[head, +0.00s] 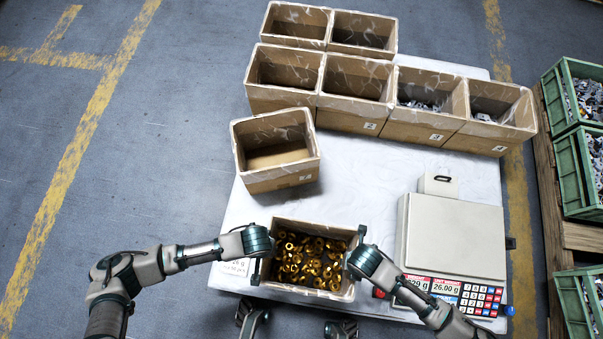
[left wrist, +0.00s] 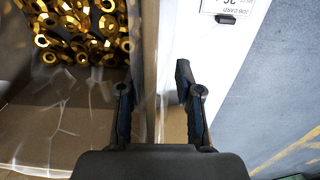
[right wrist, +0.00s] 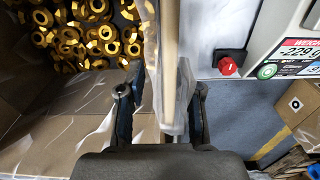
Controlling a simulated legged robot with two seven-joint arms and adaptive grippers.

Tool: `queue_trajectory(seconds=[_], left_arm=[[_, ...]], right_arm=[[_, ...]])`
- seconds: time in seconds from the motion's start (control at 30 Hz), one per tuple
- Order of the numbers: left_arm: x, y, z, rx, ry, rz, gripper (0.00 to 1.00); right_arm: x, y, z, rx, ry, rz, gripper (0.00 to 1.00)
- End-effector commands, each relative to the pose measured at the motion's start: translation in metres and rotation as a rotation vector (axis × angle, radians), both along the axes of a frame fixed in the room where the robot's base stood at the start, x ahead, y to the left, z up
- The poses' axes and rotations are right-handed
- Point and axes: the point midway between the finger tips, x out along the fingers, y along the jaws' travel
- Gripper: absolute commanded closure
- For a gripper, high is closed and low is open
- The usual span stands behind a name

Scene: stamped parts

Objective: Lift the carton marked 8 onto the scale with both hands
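An open carton (head: 314,291) with a clear liner and gold-coloured nuts inside stands at the table's front edge; no number 8 is readable on it. The scale (head: 455,237), a pale box with a keypad and displays, stands to its right, its top bare. My left gripper (head: 263,258) is open with its fingers on either side of the carton's left wall, which shows in the left wrist view (left wrist: 149,75). My right gripper (head: 354,250) is open in the same way around the right wall, seen in the right wrist view (right wrist: 170,60). Finger contact is not clear.
An empty carton (head: 285,180) stands just behind the gold parts' carton. More cartons (head: 350,114) line the table's back, some holding grey parts. A white table top (head: 365,180) is clear between them and the scale. Green crates (head: 560,100) stand at right.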

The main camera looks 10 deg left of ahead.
Motion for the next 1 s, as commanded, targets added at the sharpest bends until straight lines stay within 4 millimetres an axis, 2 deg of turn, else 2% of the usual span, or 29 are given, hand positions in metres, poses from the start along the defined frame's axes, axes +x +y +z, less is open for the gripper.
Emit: queue_trajectory(seconds=[0.3,0.43,0.47,1.0], left_arm=[[0.0002,-0.0004,-0.0017,0.000,-0.001,0.000,0.66],[0.0002,0.0002,-0.0018,-0.001,0.000,0.000,0.98],[0.0002,0.0004,-0.0019,-0.002,0.000,0.000,1.00],[0.0021,-0.0006,0.0015,-0.002,-0.006,0.000,1.00]], right_arm=[[0.0002,-0.0003,-0.0018,0.000,-0.001,0.000,0.66],[0.0002,0.0003,-0.0015,-0.001,-0.001,0.000,0.98],[0.0003,0.0005,-0.0014,-0.001,-0.001,0.000,1.00],[0.0031,0.0014,0.0030,0.005,-0.009,0.001,1.00]])
